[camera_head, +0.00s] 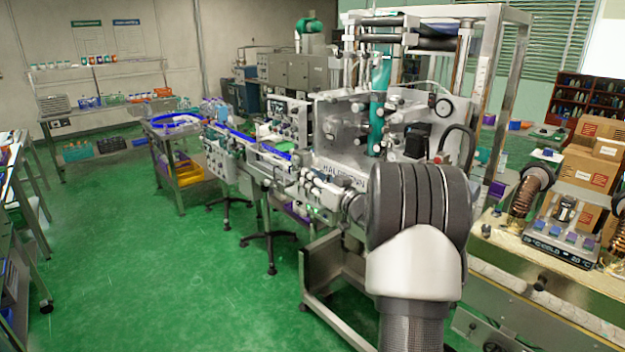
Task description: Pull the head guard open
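The sleeve applicator (340,175) stands at the centre right, a metal machine with rollers, a gauge and a teal sleeve web (378,105) running down through it. A clear or pale grey housing on its head (340,128) may be the head guard. I cannot tell its edges, its handle or whether it is open. My arm (415,265), white with a dark grey ribbed joint, rises in front of the machine's right part and hides some of it.
A conveyor (255,143) with blue rails runs left from the machine. A bench (545,268) with coiled units and cardboard boxes (597,150) stands at the right. Stools and a cart with yellow bins (188,172) stand left of the machine. The green floor (150,270) is clear at front left.

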